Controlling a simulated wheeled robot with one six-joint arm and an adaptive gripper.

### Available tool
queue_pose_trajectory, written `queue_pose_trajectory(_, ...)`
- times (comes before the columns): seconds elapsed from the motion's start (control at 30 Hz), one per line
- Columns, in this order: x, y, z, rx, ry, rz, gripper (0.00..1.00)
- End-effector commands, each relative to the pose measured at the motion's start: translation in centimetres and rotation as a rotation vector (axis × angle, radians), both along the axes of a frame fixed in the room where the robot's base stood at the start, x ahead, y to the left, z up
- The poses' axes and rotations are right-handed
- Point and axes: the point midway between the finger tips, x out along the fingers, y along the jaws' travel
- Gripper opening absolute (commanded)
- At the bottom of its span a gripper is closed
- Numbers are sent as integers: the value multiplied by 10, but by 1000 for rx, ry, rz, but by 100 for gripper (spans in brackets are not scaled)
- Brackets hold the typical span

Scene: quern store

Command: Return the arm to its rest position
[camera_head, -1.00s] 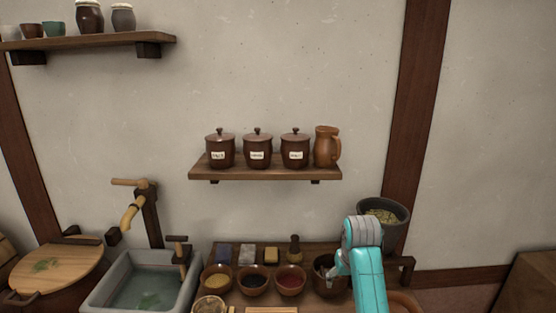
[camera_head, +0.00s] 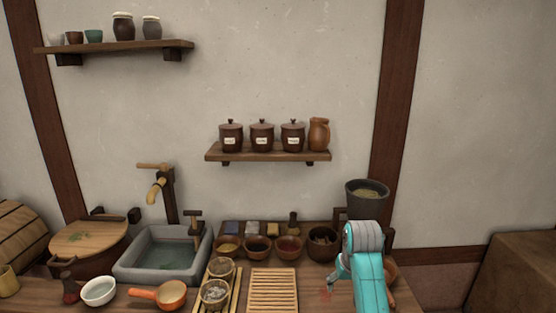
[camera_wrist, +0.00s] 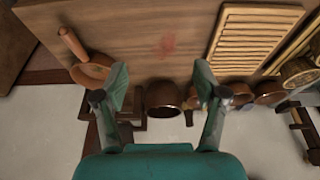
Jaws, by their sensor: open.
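My gripper (camera_wrist: 160,82) is open and empty, its two green fingers spread wide in the wrist view. A dark brown bowl (camera_wrist: 164,98) shows between and beyond the fingers. In the head view my turquoise arm stands at the lower right, and my gripper (camera_head: 334,279) shows small at its left side, over the counter in front of the brown bowl (camera_head: 322,243). The arm hides part of the counter's right end.
A slatted wooden rack (camera_head: 273,291) lies left of my gripper. A red smear (camera_head: 326,293) marks the counter (camera_head: 335,303) nearby. A dark pot (camera_head: 367,198) stands behind the arm. Small bowls, a stone sink (camera_head: 165,275) and an orange pan (camera_head: 171,295) are farther left.

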Motion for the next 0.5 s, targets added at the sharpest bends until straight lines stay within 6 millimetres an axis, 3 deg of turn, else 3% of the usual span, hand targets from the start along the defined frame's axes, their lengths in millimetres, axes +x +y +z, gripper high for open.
queue_pose_trajectory(0.27,-9,0,-30,0,-27,0,71)
queue_pose_trajectory(0.5,-24,0,-69,0,-69,0,71)
